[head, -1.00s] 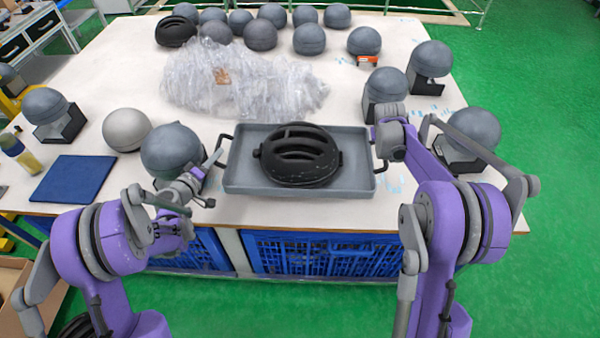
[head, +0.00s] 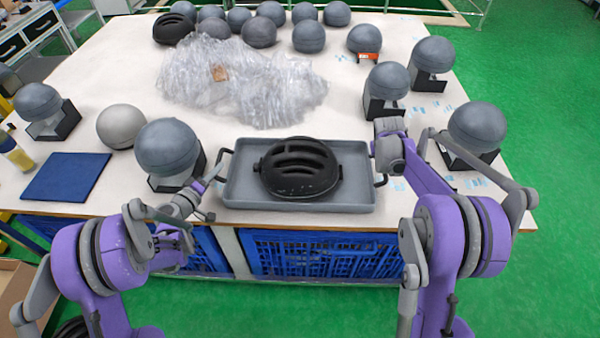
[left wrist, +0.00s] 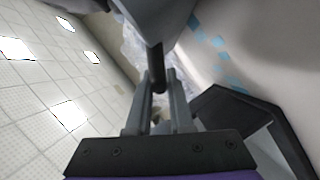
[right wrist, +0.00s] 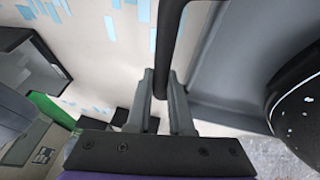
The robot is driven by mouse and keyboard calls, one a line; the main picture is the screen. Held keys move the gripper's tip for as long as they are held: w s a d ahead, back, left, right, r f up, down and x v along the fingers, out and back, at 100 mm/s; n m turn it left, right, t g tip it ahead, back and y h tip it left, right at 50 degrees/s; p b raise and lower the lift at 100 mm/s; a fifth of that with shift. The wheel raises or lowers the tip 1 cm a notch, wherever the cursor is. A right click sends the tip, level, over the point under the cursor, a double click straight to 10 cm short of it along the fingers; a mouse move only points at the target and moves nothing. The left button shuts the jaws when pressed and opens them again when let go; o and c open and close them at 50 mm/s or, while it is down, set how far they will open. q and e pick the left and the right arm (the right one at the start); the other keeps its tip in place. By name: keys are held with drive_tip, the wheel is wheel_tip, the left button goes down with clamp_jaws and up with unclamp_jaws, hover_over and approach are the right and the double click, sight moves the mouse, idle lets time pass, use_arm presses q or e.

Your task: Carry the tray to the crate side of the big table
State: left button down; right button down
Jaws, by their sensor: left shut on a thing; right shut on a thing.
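The grey tray (head: 345,199) is at the front edge of the big table (head: 90,210), with a black vented helmet shell (head: 300,168) lying in it. My left gripper (head: 214,184) is shut on the tray's left handle; the dark handle bar (left wrist: 158,82) shows between its fingers in the left wrist view. My right gripper (right wrist: 161,92) is shut on the right handle (right wrist: 170,45) in the right wrist view; in the head view my arm mostly hides it. The tray looks about level. I cannot tell whether its bottom touches the table.
Grey domes on dark stands flank the tray, left (head: 168,147) and right (head: 476,127). Crumpled clear plastic (head: 245,85) lies behind it. A blue mat (head: 66,177) lies at left. Blue crates (head: 330,255) stand under the front edge. Several domes line the back.

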use_arm(q)
drive_tip(key=shift+s+f, duration=0.1)
drive_tip(key=shift+f, duration=0.5)
use_arm(e)
drive_tip(key=shift+s+f, duration=0.1)
drive_tip(key=shift+f, duration=0.45)
use_arm(q)
drive_tip(key=c, duration=1.2)
unclamp_jaws()
drive_tip(key=shift+b, duration=0.3)
use_arm(e)
drive_tip(key=c, duration=1.2)
unclamp_jaws()
drive_tip(key=shift+f, duration=0.1)
use_arm(q)
drive_tip(key=shift+o, duration=1.3)
drive_tip(key=shift+s, duration=0.1)
use_arm(e)
drive_tip(key=shift+o, duration=1.3)
drive_tip(key=shift+s, duration=0.1)
use_arm(q)
drive_tip(key=shift+o, duration=0.7)
use_arm(e)
drive_tip(key=shift+o, duration=0.6)
